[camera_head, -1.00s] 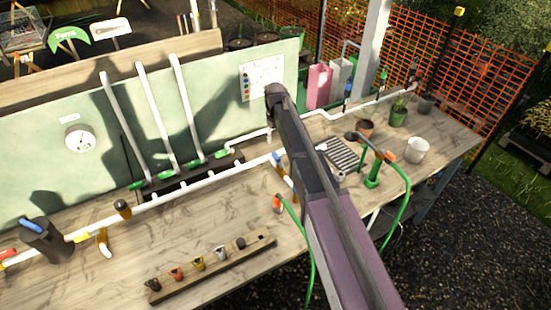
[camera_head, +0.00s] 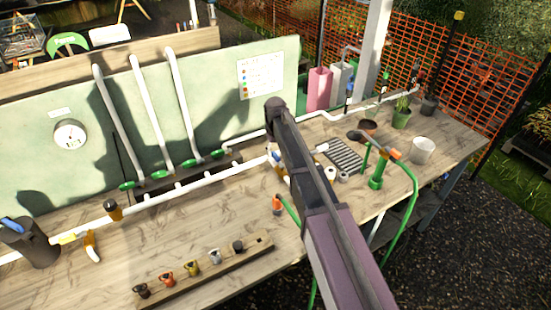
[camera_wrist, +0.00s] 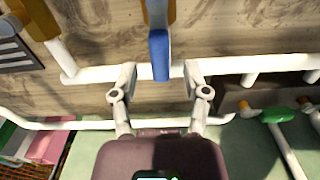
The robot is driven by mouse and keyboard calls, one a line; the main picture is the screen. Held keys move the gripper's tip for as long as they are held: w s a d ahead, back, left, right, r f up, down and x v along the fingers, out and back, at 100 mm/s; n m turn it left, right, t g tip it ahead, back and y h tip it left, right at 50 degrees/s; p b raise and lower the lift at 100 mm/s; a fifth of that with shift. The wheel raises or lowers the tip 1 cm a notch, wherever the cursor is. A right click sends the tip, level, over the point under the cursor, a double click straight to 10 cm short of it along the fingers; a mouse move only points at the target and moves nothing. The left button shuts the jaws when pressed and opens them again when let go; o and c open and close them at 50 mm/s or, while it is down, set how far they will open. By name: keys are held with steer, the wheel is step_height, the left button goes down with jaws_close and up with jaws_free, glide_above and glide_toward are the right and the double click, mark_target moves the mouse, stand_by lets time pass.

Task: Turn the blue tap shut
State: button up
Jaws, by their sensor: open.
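The blue tap (camera_wrist: 160,54) has a long flat blue handle that crosses the white pipe (camera_wrist: 100,74) in the wrist view. A yellow-brown part shows at its far end. In the head view only a bit of a blue-handled tap (camera_head: 274,157) shows beside my arm, on the white pipe. My gripper (camera_wrist: 160,80) is open in the wrist view, with one finger on each side of the blue handle's end. Gaps show on both sides, and I see no contact. In the head view my arm hides most of the gripper.
Green-handled valves (camera_head: 162,174) sit on upright pipes by the green panel (camera_head: 205,110). A rack of small coloured parts (camera_head: 205,270) lies in front. A green hose stand (camera_head: 377,178) and a white pot (camera_head: 422,150) stand to the right. Another blue handle (camera_head: 12,224) is far left.

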steer(key=shift+f+b, duration=0.55)
steer(key=shift+f, duration=0.3)
jaws_close()
